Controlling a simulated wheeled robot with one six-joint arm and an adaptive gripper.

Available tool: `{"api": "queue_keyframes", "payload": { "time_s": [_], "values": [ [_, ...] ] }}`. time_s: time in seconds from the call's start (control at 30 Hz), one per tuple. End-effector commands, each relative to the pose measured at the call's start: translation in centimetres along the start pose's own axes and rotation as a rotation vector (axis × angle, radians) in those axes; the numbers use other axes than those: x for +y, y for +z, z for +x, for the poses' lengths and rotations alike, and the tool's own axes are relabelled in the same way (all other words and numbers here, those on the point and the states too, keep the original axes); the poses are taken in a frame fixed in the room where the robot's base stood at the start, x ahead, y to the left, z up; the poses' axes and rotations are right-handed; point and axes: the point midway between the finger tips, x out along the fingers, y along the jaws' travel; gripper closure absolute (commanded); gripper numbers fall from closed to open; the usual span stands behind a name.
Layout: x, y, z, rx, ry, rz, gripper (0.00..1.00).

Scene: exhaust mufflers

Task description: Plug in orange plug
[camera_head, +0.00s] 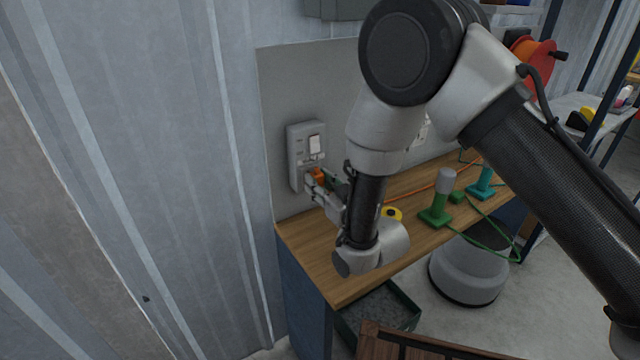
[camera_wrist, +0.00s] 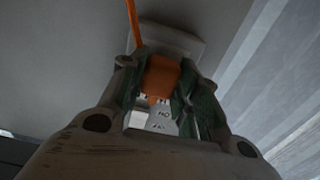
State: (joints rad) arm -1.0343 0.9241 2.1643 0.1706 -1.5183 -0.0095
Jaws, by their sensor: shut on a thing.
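The orange plug (camera_head: 319,175) is between the fingers of my gripper (camera_head: 322,184), right in front of the lower part of the grey wall socket box (camera_head: 296,157). In the wrist view the orange plug (camera_wrist: 162,76) sits between the two green-padded fingers of my gripper (camera_wrist: 160,104), which are shut on it. Small dark pins show at its lower end, facing the pale socket face (camera_wrist: 158,122) with its slots. An orange cable (camera_wrist: 133,22) runs up from the plug's side. I cannot tell whether the pins touch or enter the holes.
The wooden bench top (camera_head: 300,240) lies below the socket. A green plug-like piece (camera_head: 437,213), a teal one (camera_head: 482,186) and a yellow round item (camera_head: 392,213) are on it to the right. The grey back panel (camera_head: 275,110) bounds the far side.

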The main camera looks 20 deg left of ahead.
Motion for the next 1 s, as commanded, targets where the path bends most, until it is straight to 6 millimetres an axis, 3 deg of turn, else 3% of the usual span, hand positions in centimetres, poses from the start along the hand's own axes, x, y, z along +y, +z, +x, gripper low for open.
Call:
{"api": "queue_keyframes", "payload": {
  "time_s": [1.0],
  "values": [
    [0.00,0.01,0.98,0.000,0.000,0.000,0.89]
  ]
}}
